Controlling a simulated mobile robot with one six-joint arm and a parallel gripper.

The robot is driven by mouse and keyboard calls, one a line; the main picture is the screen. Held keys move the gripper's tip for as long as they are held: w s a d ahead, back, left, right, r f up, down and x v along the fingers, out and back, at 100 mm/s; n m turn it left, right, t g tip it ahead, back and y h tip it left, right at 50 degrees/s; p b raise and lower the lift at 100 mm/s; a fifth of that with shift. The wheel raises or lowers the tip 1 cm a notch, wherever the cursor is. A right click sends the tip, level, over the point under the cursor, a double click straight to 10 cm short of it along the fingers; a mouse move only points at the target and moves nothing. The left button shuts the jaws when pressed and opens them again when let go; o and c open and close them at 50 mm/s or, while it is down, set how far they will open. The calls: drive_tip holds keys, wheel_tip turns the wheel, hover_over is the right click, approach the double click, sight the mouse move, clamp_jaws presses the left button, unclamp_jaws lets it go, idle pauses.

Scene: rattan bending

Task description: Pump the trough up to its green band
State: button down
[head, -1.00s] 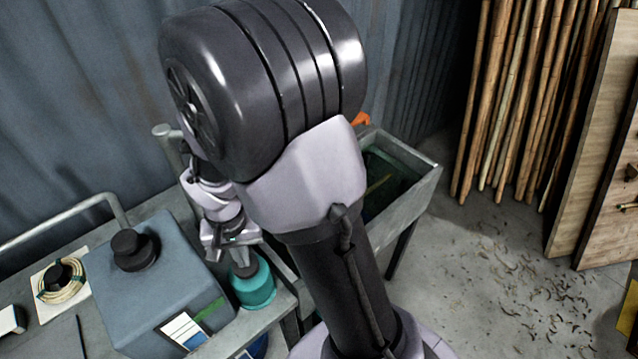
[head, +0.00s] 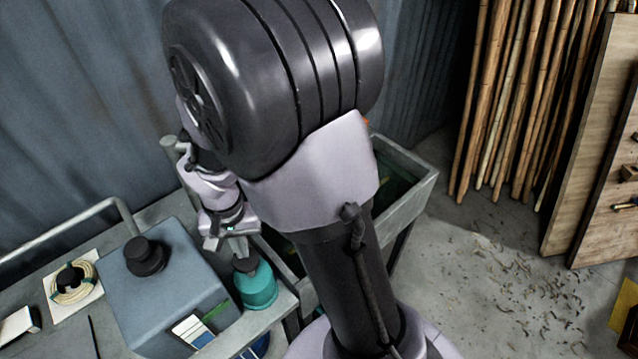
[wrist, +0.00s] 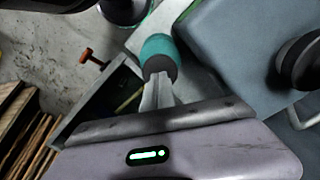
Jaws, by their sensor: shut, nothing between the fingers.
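The grey metal trough (head: 415,190) stands behind and right of my arm, which hides much of it. Dark water shows inside; I cannot make out its green band or the level. A teal bottle-shaped vessel (head: 257,288) with a dark top stands on the bench corner, and it also shows in the wrist view (wrist: 158,46). I cannot tell whether it is the pump. My gripper (head: 240,250) is shut and empty, pointing down close above the dark top. In the wrist view its fingertips (wrist: 158,80) overlap that top; contact cannot be told.
A blue-grey box (head: 180,290) with a black knob (head: 145,257) stands left of the teal vessel. A coil (head: 73,284) lies farther left. A red-orange handle (wrist: 93,57) shows in the wrist view. Poles (head: 520,100) lean at the back right; the floor before them is open.

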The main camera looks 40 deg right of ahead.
sight(247, 262)
drive_tip(key=shift+f, duration=0.1)
wheel_tip(247, 262, down, 6)
drive_tip(key=b, duration=0.6)
drive_tip(key=shift+f, duration=0.25)
wheel_tip(247, 262, up, 7)
drive_tip(key=p, duration=0.5)
drive_tip(key=shift+f, duration=0.15)
wheel_tip(247, 262, up, 6)
drive_tip(key=p, duration=0.5)
idle(0.3)
